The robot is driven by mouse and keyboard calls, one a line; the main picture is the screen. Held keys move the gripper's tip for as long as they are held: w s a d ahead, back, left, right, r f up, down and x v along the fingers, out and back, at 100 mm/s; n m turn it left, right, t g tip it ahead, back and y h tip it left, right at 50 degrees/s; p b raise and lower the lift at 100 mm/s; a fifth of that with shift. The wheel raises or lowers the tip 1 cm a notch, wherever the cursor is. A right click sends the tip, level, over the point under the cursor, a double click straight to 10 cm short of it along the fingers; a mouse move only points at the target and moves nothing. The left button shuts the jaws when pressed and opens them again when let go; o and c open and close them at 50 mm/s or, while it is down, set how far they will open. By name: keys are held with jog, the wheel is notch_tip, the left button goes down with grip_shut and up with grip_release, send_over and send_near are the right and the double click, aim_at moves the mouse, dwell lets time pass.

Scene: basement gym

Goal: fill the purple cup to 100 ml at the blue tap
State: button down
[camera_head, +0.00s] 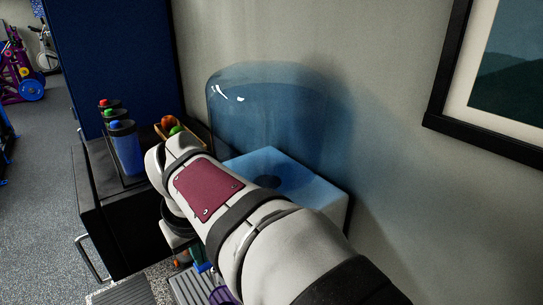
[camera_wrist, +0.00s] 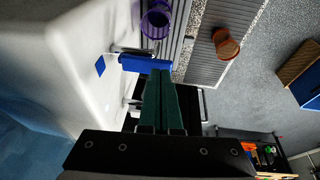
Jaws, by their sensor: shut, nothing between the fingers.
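The purple cup (camera_wrist: 156,20) stands on the grey grating at the top of the wrist view. Only a sliver of the cup (camera_head: 222,295) shows at the bottom of the head view, beside my arm. The blue tap lever (camera_wrist: 146,63) sticks out from the white dispenser (camera_wrist: 75,45), just below the cup in the wrist view. My gripper (camera_wrist: 161,74) is shut and empty, its dark green fingers pointing at the lever with their tips close to it. I cannot tell whether they touch it. The cup's water level does not show.
The dispenser carries a large translucent blue bottle (camera_head: 275,110) against the wall. A dark cabinet (camera_head: 100,205) at left holds bottles (camera_head: 126,148) and fruit (camera_head: 168,123). Open floor (camera_head: 45,190) lies farther left.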

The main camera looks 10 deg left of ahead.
jog(key=shift+r, duration=0.2)
jog(key=shift+r, duration=0.35)
jog(key=w+v, duration=0.1)
jog(key=v, duration=1.2)
jog(key=shift+w+d+r, duration=0.15)
jog(key=shift+w+r, duration=0.05)
jog(key=s+d+f+m+g, duration=0.1)
jog(key=s+d+f+m, duration=0.3)
jog(key=d+f, duration=0.3)
jog(key=s+d+f+m+g, duration=0.1)
jog(key=s+d+f+m, duration=0.3)
jog(key=d, duration=0.6)
jog(key=s+d+f+m, duration=0.2)
jog(key=s+f+m, duration=0.1)
jog(key=s+f, duration=0.2)
jog(key=s+d+f+m+g, duration=0.1)
jog(key=s+d+f+m, duration=0.1)
jog(key=f, duration=0.4)
jog(key=s+m, duration=0.1)
jog(key=s, duration=0.1)
jog(key=shift+s+d+f+m, duration=0.15)
jog(key=shift+s+d+m, duration=0.2)
jog(key=shift+m, duration=0.05)
